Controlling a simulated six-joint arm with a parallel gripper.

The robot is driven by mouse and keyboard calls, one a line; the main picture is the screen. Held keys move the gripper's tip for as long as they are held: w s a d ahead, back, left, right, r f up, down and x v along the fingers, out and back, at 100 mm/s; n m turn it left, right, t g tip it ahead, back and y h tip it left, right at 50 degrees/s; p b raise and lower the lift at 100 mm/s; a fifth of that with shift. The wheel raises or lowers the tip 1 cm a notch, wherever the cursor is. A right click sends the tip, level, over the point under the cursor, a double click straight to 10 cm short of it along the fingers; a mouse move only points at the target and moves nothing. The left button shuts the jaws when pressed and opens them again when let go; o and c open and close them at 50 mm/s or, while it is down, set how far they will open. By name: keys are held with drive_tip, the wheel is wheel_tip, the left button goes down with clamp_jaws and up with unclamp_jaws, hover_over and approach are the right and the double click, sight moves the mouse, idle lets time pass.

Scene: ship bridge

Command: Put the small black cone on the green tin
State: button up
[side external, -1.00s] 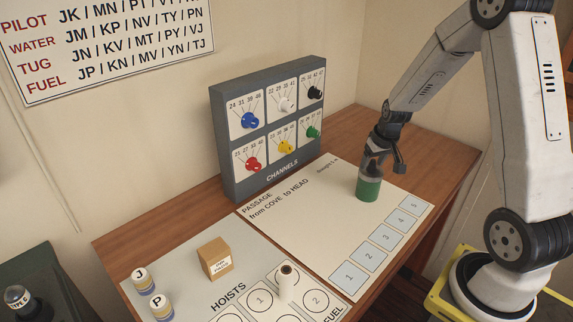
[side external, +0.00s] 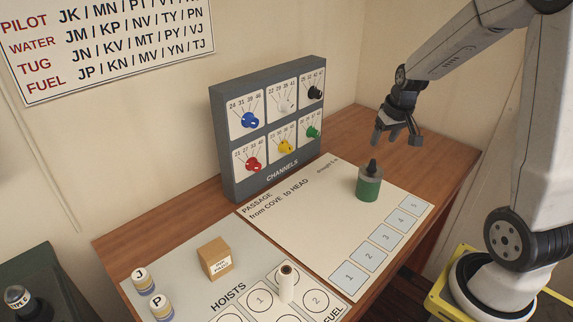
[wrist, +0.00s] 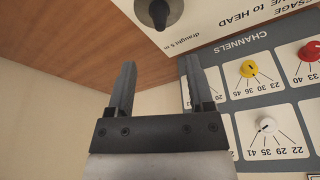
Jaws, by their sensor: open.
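The green tin (side external: 368,190) stands upright on the cream passage sheet, with a grey top. The small black cone (side external: 373,166) sits on top of the tin, point up. In the wrist view the cone (wrist: 159,11) shows from above, over the tin's grey top, cut by the top edge. My gripper (side external: 393,138) is open and empty, above and a little right of the cone and apart from it. In the wrist view my gripper (wrist: 162,85) has its two fingers well apart, with nothing between them.
A grey channels panel (side external: 229,146) with coloured knobs stands at the back of the desk. A cardboard box (side external: 215,258), a white cylinder (side external: 286,285) and two lettered pieces, J (side external: 144,279) and P (side external: 161,306), stand at the front left. The desk right of the sheet is clear.

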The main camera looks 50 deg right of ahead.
drive_tip(key=shift+v, duration=1.5)
drive_tip(key=shift+a, duration=0.1)
drive_tip(key=s+a+f+n, duration=0.1)
drive_tip(key=a+f, duration=0.1)
drive_tip(key=a, duration=0.5)
drive_tip(key=s+a+f+n, duration=0.2)
drive_tip(key=a+f, duration=0.1)
drive_tip(key=a, duration=0.4)
drive_tip(key=s+a+f+n+y, duration=0.1)
drive_tip(key=s+a+f+n, duration=0.1)
drive_tip(key=a, duration=0.5)
drive_tip(key=shift+s+a+f, duration=0.25)
drive_tip(key=shift+a+f, duration=0.05)
